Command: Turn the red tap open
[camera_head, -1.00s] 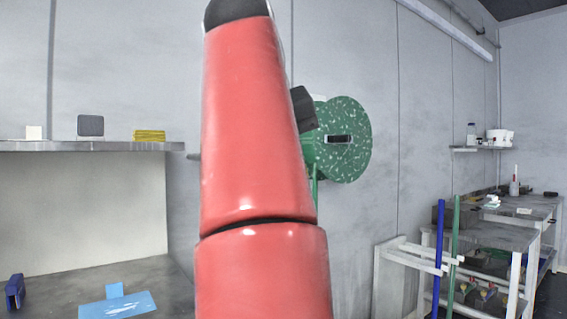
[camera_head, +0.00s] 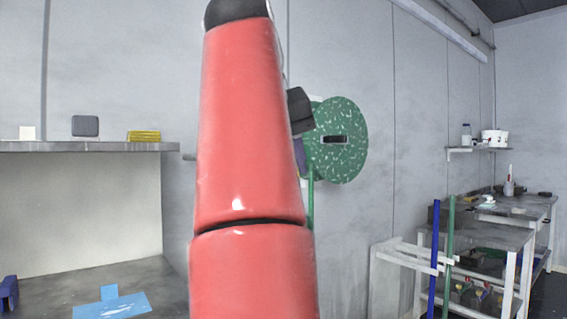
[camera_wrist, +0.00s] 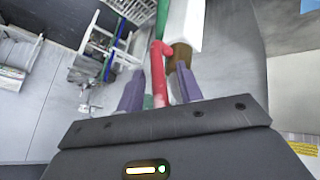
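The red tap (camera_wrist: 158,72) shows in the wrist view as a red bent bar, with its upper end beside a brown fitting (camera_wrist: 177,54). My gripper (camera_wrist: 158,88) has its two purple fingers spread, one on each side of the red bar. I see gaps between the fingers and the bar, though the right finger is close to it. In the head view my red arm covers the middle, and the tap is hidden. Only a dark part of my gripper and a bit of purple finger show past the arm.
A green speckled disc (camera_head: 345,150) is on the wall behind my arm. A shelf (camera_head: 90,147) with small items is at left, above a bench holding a blue piece (camera_head: 112,304). A white rack (camera_head: 395,252) with poles and workbenches stand at right.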

